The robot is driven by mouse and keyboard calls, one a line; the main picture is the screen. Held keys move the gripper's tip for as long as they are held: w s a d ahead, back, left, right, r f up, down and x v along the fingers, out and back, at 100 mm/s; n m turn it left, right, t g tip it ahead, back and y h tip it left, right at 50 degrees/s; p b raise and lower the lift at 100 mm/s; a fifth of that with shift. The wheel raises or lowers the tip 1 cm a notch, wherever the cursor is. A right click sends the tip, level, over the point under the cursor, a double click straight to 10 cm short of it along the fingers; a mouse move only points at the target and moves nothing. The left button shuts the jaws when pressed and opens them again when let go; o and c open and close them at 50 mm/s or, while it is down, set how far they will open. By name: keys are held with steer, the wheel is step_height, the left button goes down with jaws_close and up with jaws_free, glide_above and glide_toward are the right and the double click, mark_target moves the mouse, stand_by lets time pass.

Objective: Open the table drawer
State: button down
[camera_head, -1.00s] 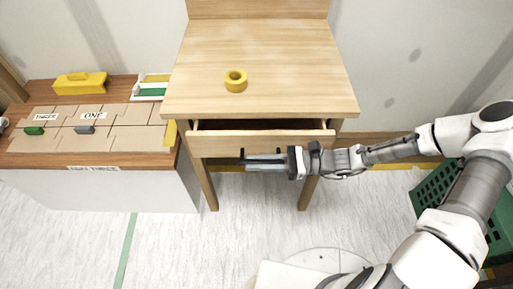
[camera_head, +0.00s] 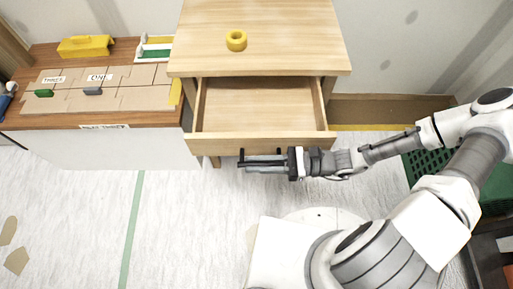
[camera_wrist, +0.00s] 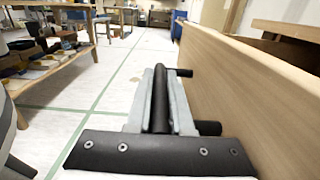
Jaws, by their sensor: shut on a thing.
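The wooden table (camera_head: 262,35) stands at the top middle of the head view. Its drawer (camera_head: 260,104) is pulled far out, and its inside looks empty. My gripper (camera_head: 262,161) is at the drawer's front panel (camera_head: 258,144). In the wrist view my gripper (camera_wrist: 162,100) is shut on the dark bar handle (camera_wrist: 183,73), which lies lengthwise between the two fingers. The drawer's wooden front (camera_wrist: 250,85) fills the right side of that view. Much of the handle is hidden by the fingers.
A yellow tape roll (camera_head: 236,40) lies on the tabletop. A side bench (camera_head: 60,118) with cardboard pieces and a yellow toolbox (camera_head: 85,46) stands at the left. A green crate (camera_head: 425,168) is at the right. The floor in front of the drawer is clear up to my base.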

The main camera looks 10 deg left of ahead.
steer(key=shift+s+d, duration=0.15)
steer(key=shift+s, duration=0.4)
steer(key=shift+s+d, duration=0.15)
steer(key=shift+s, duration=0.4)
steer(key=shift+f, duration=0.1)
steer(key=c, duration=0.8)
jaws_free()
steer(key=p+v, duration=0.2)
steer(key=v, duration=1.5)
steer(key=shift+w+d, duration=0.15)
steer(key=shift+d, duration=0.05)
